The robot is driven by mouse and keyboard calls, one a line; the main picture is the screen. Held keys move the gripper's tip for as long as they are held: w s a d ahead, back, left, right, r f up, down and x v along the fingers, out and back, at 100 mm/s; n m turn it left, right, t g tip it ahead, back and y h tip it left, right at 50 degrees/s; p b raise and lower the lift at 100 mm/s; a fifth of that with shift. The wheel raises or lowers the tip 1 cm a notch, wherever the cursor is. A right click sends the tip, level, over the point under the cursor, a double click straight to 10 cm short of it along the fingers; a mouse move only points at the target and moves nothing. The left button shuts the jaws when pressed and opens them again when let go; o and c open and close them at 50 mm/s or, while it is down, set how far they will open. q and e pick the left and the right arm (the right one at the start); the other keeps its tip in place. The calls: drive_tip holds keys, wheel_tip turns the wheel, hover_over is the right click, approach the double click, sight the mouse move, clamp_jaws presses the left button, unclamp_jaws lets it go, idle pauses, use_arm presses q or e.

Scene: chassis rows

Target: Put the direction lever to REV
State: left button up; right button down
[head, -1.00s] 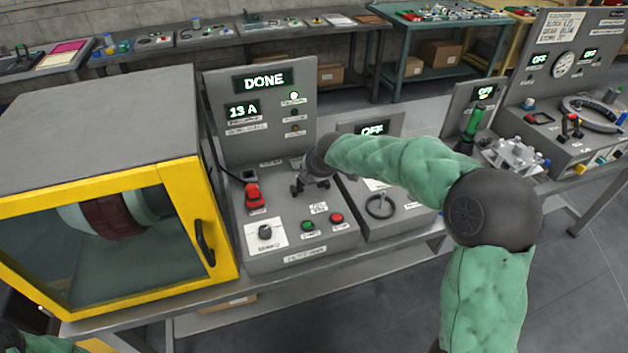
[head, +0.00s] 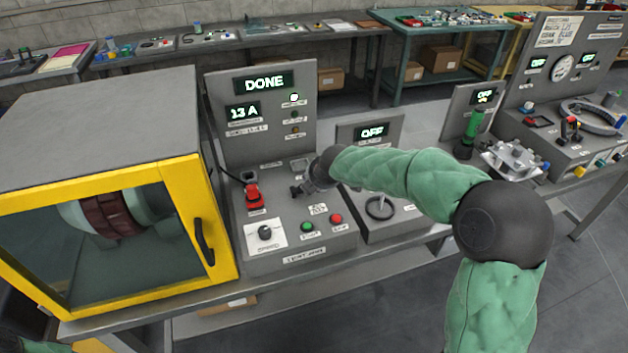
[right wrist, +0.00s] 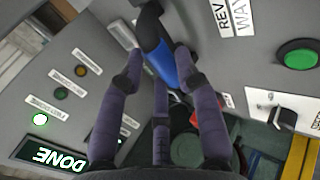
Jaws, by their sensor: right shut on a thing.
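The direction lever, with a blue handle (right wrist: 160,52), stands on the sloping grey panel in the right wrist view. A label reading REV (right wrist: 220,14) is printed beside its base. My right gripper (right wrist: 157,68) is shut on the blue handle, with its dark fingers around it. In the head view my right gripper (head: 301,189) is at the upper right of the control panel (head: 275,228) and hides most of the lever. The lever's exact position is hard to tell. Only a bit of my left arm's sleeve shows at the lower left; its gripper is out of view.
A red-handled switch (head: 252,194), a speed knob (head: 265,232), a green button (head: 307,227) and a red button (head: 336,218) share the panel. The display (head: 264,83) reads DONE. A yellow-framed cabinet (head: 205,225) with a drum stands left; another console (head: 395,225) stands right.

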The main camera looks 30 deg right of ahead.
drive_tip(key=shift+s+a+f, duration=0.1)
drive_tip(key=shift+s+f, duration=0.15)
drive_tip(key=shift+f, duration=0.2)
drive_tip(key=shift+s+a+f, duration=0.1)
drive_tip(key=shift+s+f, duration=0.15)
drive_tip(key=shift+f, duration=0.2)
drive_tip(key=c, duration=0.9)
unclamp_jaws()
drive_tip(key=shift+a, duration=0.1)
drive_tip(key=shift+s, duration=0.1)
drive_tip(key=shift+r, duration=0.1)
drive_tip(key=shift+s+r, duration=0.15)
drive_tip(key=shift+r, duration=0.25)
drive_tip(key=v, duration=1.1)
drive_tip(key=shift+r, duration=0.5)
